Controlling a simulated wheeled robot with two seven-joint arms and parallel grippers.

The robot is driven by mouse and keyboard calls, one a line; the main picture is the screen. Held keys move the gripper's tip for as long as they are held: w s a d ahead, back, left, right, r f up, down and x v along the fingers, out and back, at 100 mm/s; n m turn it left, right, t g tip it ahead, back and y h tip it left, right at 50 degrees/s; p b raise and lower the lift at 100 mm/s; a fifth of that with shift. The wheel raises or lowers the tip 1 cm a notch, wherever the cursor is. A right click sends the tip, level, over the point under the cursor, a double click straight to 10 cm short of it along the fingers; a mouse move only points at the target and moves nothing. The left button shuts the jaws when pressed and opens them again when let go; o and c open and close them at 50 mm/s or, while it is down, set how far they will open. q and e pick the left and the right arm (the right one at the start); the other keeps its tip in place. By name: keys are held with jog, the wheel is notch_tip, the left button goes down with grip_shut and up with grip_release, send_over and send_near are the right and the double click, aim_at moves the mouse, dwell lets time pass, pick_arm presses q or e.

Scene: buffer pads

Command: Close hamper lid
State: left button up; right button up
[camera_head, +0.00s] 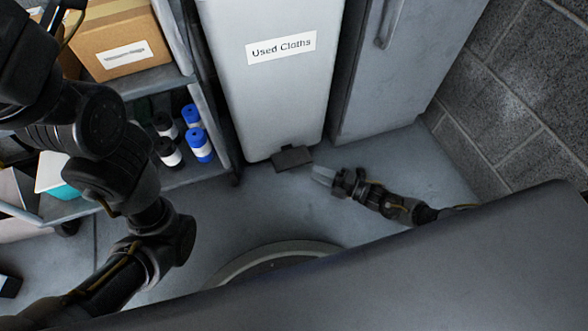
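The hamper (275,90) is a tall light-grey bin with a label reading "Used Cloths", standing at the top centre of the head view. Its top and lid are cut off by the upper edge, so I cannot see whether the lid is up or down. A dark foot pedal (292,158) sticks out at its base. My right gripper (322,174) is low in front of the hamper, just right of and below the pedal, with a small gap visible. Its fingers look close together, but the spacing is unclear. My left gripper is not visible; only my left arm shows on the left.
A grey shelf unit (180,177) stands left of the hamper, with a cardboard box (120,40) above and blue and black rolls (197,133) below. A grey cabinet (395,75) stands close on the right, beside a block wall (520,90).

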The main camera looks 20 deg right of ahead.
aim_at(294, 162)
jog(key=shift+d+f, duration=0.75)
jog(key=shift+f, duration=0.05)
jog(key=b+x, duration=0.2)
jog(key=x, duration=0.2)
jog(key=b+x, duration=0.1)
jog(key=x, duration=0.4)
jog(key=shift+a+f+b, duration=0.15)
jog(key=shift+f+b, duration=0.05)
jog(key=shift+b, duration=0.2)
jog(key=shift+x, duration=0.85)
jog(key=shift+r, duration=0.1)
grip_shut()
